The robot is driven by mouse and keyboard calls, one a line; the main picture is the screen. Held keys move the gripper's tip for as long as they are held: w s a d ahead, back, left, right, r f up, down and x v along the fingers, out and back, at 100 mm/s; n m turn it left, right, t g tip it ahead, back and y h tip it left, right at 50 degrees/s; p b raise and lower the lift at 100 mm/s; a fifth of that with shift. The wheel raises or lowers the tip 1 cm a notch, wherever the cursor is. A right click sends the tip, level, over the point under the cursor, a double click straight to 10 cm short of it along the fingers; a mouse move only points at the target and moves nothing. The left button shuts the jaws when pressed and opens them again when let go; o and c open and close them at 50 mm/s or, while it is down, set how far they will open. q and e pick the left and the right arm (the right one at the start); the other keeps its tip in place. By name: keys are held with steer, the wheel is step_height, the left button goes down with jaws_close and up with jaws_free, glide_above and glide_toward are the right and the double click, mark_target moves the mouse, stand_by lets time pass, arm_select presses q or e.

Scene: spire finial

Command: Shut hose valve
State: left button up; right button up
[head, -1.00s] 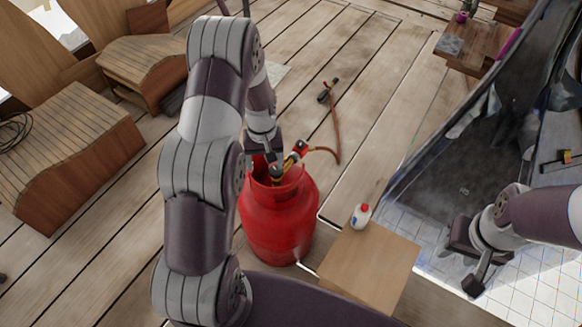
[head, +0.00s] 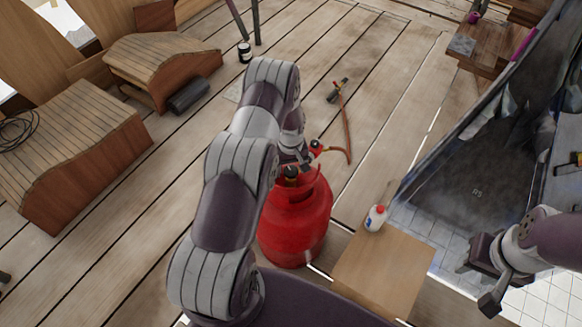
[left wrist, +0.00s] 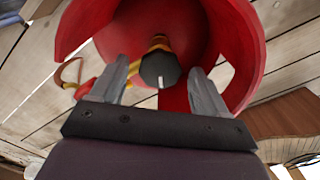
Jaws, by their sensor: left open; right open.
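A red gas cylinder (head: 297,228) stands on the plank floor in the middle of the head view. Its black valve knob (left wrist: 160,69) sits on a brass fitting inside the red collar in the left wrist view. A white mark shows on the knob. My left gripper (left wrist: 165,80) is open, with one finger on each side of the knob, and no contact is clear. In the head view my left arm partly hides the cylinder top. An orange hose (head: 347,135) runs from a red regulator (head: 316,147) to a torch (head: 338,90) on the floor. My right gripper (head: 480,280) is open and empty at the right.
A dark, tilted panel (head: 480,160) is further right. Wooden benches (head: 75,150) stand at left. The floor behind the cylinder is mostly clear.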

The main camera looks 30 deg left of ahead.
arm_select(q)
steer(key=c, duration=1)
steer(key=shift+c, duration=0.2)
steer(key=shift+m, duration=0.3)
steer(key=m, duration=1.1)
steer(key=shift+m+b, duration=0.4)
steer(key=o, duration=1)
steer(key=shift+o, duration=0.2)
